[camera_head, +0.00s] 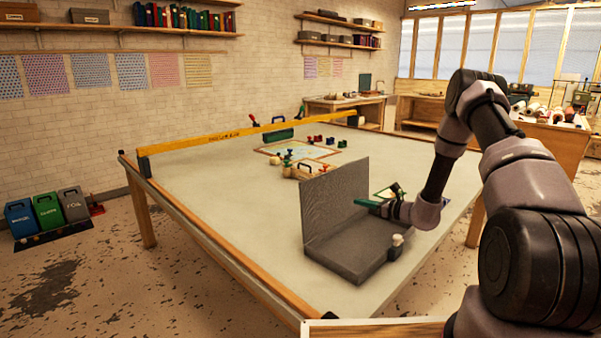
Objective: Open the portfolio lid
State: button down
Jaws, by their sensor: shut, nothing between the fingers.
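The grey portfolio (340,256) lies on the near part of the large table. Its lid (335,198) stands up roughly vertical along the far-left side, so the portfolio is open and its flat inside shows. A small pale knob (397,240) sits at the base's right end. My gripper (361,203) reaches in from the right, above the base and near the lid's right edge. Its green fingers are shut with nothing between them. I cannot tell whether the fingertips touch the lid.
The pale table (215,190) has a wooden rim and a long yellow rail (220,138) at the back. The table's left side is clear.

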jog(key=v, duration=1.2)
jog(key=shift+a+r, duration=0.1)
jog(key=shift+r, duration=0.05)
jog(key=s+a+r+n+g, duration=0.3)
jog(key=s+a+r+n, duration=0.1)
jog(key=r, duration=0.3)
jog(key=s+a+r+n+g, duration=0.3)
jog(key=s+r+n, duration=0.1)
jog(key=r, duration=0.3)
jog(key=s+a+r+n+g, duration=0.2)
jog(key=s+a+r+n, duration=0.15)
jog(key=r, duration=0.35)
jog(key=s+d+r+n+t+h, duration=0.2)
jog(key=s+r+n+h, duration=0.2)
jog(key=s+r, duration=0.3)
jog(key=s+d+r+n+t+h, duration=0.1)
jog(key=s+r+n+h, duration=0.4)
jog(key=s, duration=0.9)
notch_tip(320, 180, up, 3)
jog(key=shift+s+d+r+n+t, duration=0.2)
jog(key=shift+d+n+t, duration=0.2)
jog(key=shift+d+n, duration=0.65)
